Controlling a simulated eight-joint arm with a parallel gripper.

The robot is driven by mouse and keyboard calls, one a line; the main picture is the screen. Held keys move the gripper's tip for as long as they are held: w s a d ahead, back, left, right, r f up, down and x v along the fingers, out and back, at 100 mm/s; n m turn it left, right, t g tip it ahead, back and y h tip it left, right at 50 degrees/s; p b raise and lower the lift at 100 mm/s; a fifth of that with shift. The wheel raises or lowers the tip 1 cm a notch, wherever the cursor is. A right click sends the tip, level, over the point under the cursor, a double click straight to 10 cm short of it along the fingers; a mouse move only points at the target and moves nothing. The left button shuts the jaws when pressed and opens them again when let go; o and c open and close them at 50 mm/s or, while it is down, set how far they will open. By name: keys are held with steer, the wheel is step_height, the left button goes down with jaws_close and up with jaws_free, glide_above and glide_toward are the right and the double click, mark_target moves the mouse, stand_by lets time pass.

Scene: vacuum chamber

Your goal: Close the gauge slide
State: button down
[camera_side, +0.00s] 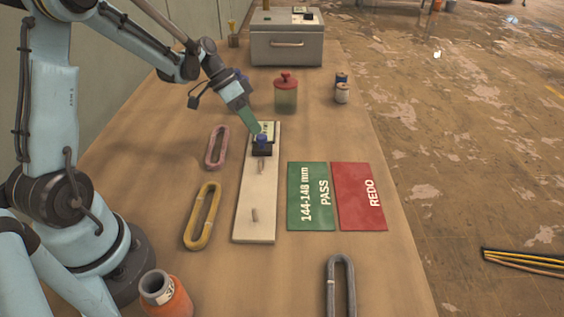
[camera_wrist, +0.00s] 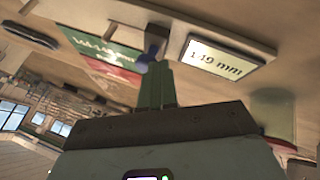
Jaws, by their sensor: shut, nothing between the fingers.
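The gauge is a long cream board (camera_side: 256,205) with two upright pegs, one near its front (camera_side: 254,215) and one (camera_side: 261,167) close to the slide. The dark slide (camera_side: 261,151) with a blue knob (camera_side: 262,139) sits toward the far end. Its display (camera_side: 268,129) stands behind the knob; in the wrist view the display (camera_wrist: 213,59) reads 149 mm. My gripper (camera_side: 256,130) is shut and empty, its green fingertips right at the blue knob. The wrist view shows the fingertips (camera_wrist: 158,66) by the knob (camera_wrist: 154,42); I cannot tell whether they touch.
Pink (camera_side: 216,148) and yellow (camera_side: 202,216) links lie left of the board, a grey link (camera_side: 340,287) in front. Green PASS (camera_side: 311,196) and red REDO (camera_side: 358,196) mats lie right. A red-lidded jar (camera_side: 286,94) and grey case (camera_side: 286,46) stand behind. An orange pot (camera_side: 166,295) stands front left.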

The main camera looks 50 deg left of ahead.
steer(key=shift+s+d, duration=1.2)
steer(key=shift+d, duration=0.05)
steer(key=shift+w+a, duration=0.1)
steer(key=shift+a, duration=0.3)
steer(key=a, duration=0.1)
steer(key=a+r, duration=0.1)
steer(key=w+a, duration=0.1)
steer(key=a, duration=0.1)
steer(key=shift+r, duration=0.25)
steer(key=v, duration=0.9)
steer(key=r+n+y, duration=0.1)
steer(key=n+y, duration=0.1)
steer(key=y, duration=0.1)
glide_above(252, 155)
steer(key=s+a, duration=0.2)
steer(key=s, duration=0.1)
steer(key=s+d+f+n+t+y, duration=0.1)
steer(key=s+d+n+t+y, duration=0.1)
steer(key=d, duration=0.5)
steer(key=s+t+y, duration=0.1)
steer(key=s+t, duration=0.1)
steer(key=s, duration=0.1)
steer(key=shift+s+d+f+n+t+y, duration=0.15)
steer(key=shift+s+d+n+t+y, duration=0.1)
steer(key=shift+s+n+t+y, duration=0.05)
